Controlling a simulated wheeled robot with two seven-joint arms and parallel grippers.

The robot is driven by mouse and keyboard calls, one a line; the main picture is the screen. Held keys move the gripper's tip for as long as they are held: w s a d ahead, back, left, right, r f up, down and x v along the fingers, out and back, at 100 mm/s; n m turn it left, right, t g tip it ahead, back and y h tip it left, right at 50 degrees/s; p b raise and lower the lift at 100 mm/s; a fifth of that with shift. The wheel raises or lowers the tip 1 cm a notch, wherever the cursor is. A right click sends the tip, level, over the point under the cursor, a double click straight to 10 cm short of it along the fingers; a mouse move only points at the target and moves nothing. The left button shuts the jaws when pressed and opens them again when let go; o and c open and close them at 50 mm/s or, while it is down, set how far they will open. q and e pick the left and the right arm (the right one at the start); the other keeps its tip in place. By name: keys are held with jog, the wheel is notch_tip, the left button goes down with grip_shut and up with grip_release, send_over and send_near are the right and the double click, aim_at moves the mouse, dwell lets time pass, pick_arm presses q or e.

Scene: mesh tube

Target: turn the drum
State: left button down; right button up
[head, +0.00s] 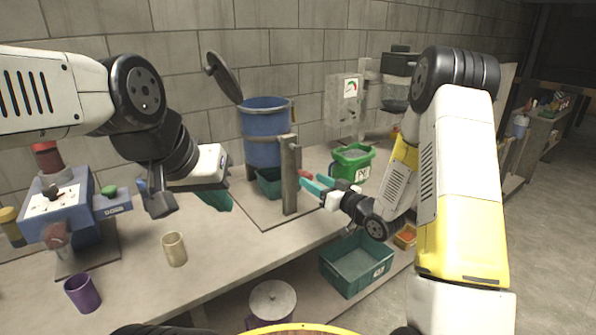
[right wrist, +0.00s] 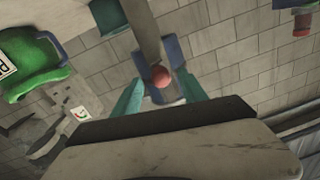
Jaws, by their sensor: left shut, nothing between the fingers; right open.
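The blue drum (head: 265,135) stands upright on the table against the wall, with its dark round lid (head: 223,77) raised. A grey post (head: 290,178) stands in front of it. A red knob (head: 306,175) is beside the post, and it also shows in the right wrist view (right wrist: 160,76). My right gripper (head: 312,183) is open at the knob; in the right wrist view its teal fingers lie on either side of the knob, and I cannot tell whether they touch it. My left gripper (head: 218,200) is shut and empty, left of the drum.
A green bin (head: 352,163) stands right of the post, and a teal tray (head: 357,265) sits lower at the front. A blue machine (head: 58,205), a beige cup (head: 174,249) and a purple cup (head: 82,293) are at the left. The table's front middle is clear.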

aim_at(299, 170)
jog(key=x, duration=0.7)
jog(key=shift+w+a, duration=0.15)
jog(key=shift+w, duration=0.05)
grip_shut()
dwell(1.2)
